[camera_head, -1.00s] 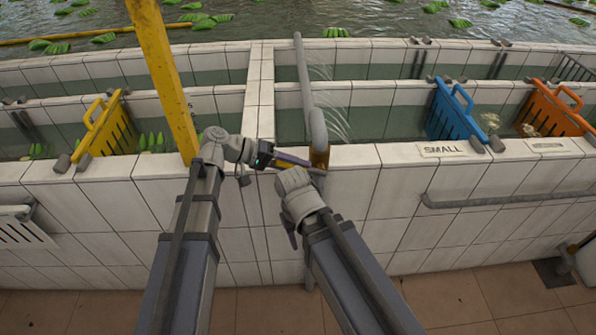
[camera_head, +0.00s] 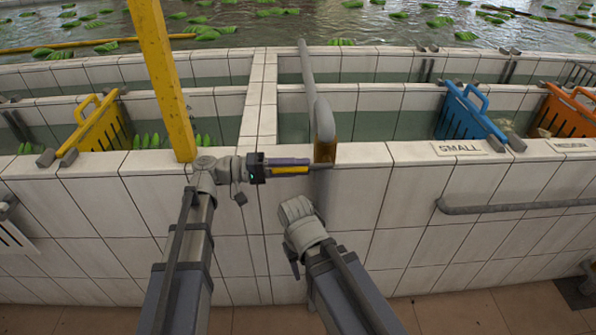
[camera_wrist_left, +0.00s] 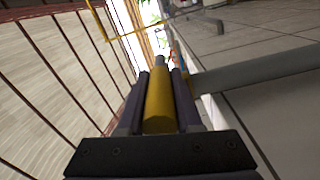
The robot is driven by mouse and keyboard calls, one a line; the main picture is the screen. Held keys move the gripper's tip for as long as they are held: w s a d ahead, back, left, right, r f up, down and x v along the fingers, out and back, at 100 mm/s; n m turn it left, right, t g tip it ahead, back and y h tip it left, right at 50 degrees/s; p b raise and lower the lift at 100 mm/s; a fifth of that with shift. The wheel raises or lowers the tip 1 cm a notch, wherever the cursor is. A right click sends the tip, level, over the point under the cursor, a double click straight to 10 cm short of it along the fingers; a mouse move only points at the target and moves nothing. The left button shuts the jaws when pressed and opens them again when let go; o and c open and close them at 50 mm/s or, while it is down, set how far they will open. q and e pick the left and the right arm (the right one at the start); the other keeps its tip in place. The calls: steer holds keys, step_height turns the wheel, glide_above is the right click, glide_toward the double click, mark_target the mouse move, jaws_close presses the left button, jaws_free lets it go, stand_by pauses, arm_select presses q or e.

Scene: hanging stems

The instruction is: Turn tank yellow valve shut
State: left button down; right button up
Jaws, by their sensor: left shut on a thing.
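The yellow valve handle (camera_head: 290,171) lies level in front of the white tiled wall, just left of the grey pipe (camera_head: 323,120). My left gripper (camera_head: 308,167) is shut on it, with its fingers along the handle. In the left wrist view the yellow handle (camera_wrist_left: 159,100) lies between the two dark fingers of the left gripper (camera_wrist_left: 160,85). The pipe rises over the wall top, with a brownish part (camera_head: 325,150) at its bend. No water spray shows at the pipe. My right forearm shows beside the left one, but its gripper is out of sight.
A yellow post (camera_head: 163,80) stands close to my left wrist. A grey rail (camera_head: 510,207) runs along the wall at right.

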arm_select(q)
steer(key=shift+s+f, duration=0.1)
steer(key=c, duration=0.6)
jaws_free()
steer(key=a, duration=0.8)
steer(key=shift+w, duration=0.2)
